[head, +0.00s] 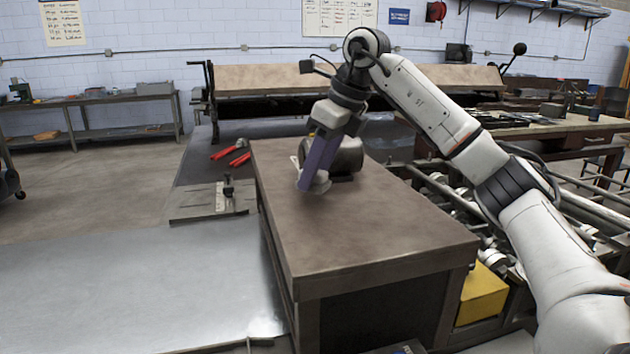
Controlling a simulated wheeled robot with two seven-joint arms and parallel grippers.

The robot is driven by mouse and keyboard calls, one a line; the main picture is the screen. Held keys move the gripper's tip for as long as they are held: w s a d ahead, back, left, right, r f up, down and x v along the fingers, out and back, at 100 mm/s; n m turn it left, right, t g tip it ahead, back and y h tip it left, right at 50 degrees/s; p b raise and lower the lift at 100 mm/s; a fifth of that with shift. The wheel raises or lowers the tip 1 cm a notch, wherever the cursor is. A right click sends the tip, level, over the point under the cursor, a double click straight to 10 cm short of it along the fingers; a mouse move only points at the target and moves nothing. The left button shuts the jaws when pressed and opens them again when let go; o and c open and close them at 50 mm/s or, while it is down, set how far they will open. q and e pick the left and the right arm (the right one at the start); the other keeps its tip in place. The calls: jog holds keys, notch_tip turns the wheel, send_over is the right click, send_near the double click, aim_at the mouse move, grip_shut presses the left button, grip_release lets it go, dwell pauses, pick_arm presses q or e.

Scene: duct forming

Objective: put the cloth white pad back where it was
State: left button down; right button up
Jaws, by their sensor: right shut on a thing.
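My right gripper (312,180) points down over the brown-topped workbench (350,230), toward its far end. It is shut on a small white cloth pad (321,183), which shows at the fingertips low over the bench top. I cannot tell whether the pad touches the surface. The purple side of the gripper hides part of the pad. My left gripper is not in view.
Red-handled snips (238,158) lie on the dark surface left of the bench. A sheet-metal table (140,285) fills the lower left. A yellow box (482,295) and a roller frame (450,195) are at right. The near bench top is clear.

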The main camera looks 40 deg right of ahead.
jog(key=shift+f, duration=1)
jog(key=shift+f, duration=0.1)
jog(key=o, duration=1.1)
jog(key=v, duration=1.2)
